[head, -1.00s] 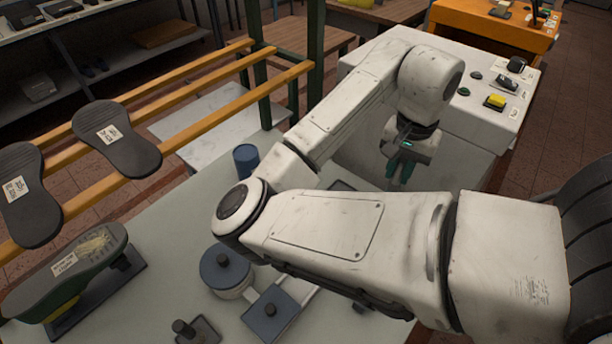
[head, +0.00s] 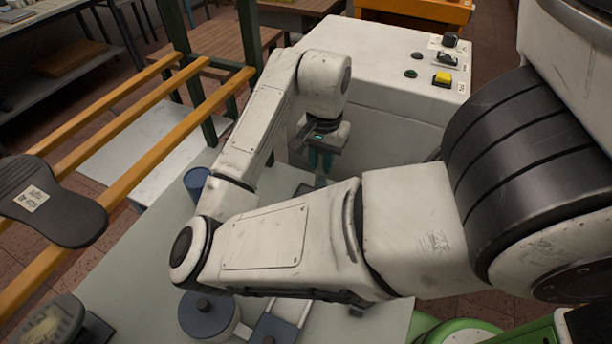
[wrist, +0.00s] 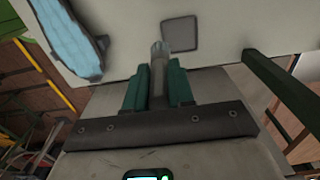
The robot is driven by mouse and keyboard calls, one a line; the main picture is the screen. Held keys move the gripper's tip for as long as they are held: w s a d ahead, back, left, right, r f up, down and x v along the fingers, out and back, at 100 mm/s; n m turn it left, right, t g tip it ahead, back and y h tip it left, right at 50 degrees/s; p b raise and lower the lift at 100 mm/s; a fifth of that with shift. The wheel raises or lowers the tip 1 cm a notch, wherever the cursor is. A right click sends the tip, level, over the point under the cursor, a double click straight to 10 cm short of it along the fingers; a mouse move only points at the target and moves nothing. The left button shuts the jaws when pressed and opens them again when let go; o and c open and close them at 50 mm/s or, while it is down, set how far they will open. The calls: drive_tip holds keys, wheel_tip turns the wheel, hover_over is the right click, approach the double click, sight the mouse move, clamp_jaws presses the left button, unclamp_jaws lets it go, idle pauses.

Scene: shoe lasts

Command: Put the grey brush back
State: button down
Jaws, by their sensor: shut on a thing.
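My gripper (head: 322,160) points down over the far end of the grey-green table, in front of the white machine cabinet. In the wrist view its teal fingers (wrist: 158,88) are shut on a slim grey thing, which I take to be the grey brush (wrist: 158,55). Only its upper, rounded end shows between and beyond the fingers; the rest is hidden. Beyond it a dark square patch (wrist: 180,35) lies on the pale surface, apart from the brush in the picture. I cannot tell how high the brush is above the surface.
A blue cup (head: 197,184) stands left of my arm. A blue-lidded round pot (head: 208,314) is at the front. A dark sole (head: 50,200) lies on orange rails at left. The white cabinet (head: 385,110) stands close behind the gripper. A light-blue object (wrist: 68,38) shows in the wrist view.

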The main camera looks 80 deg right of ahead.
drive_tip(key=shift+w+d+f+p, duration=0.15)
drive_tip(key=shift+w+d+f, duration=0.35)
drive_tip(key=shift+f, duration=0.95)
drive_tip(key=shift+w+d+f+p, duration=0.1)
drive_tip(key=shift+w+d+f, duration=0.15)
drive_tip(key=shift+w+f, duration=0.85)
drive_tip(key=shift+w+d+f+p, duration=0.15)
drive_tip(key=shift+w+d+f, duration=0.2)
drive_tip(key=shift+f, duration=1.45)
drive_tip(key=shift+s+f, duration=0.1)
drive_tip(key=c, duration=1)
unclamp_jaws()
wheel_tip(320, 180, up, 12)
drive_tip(key=shift+r, duration=0.15)
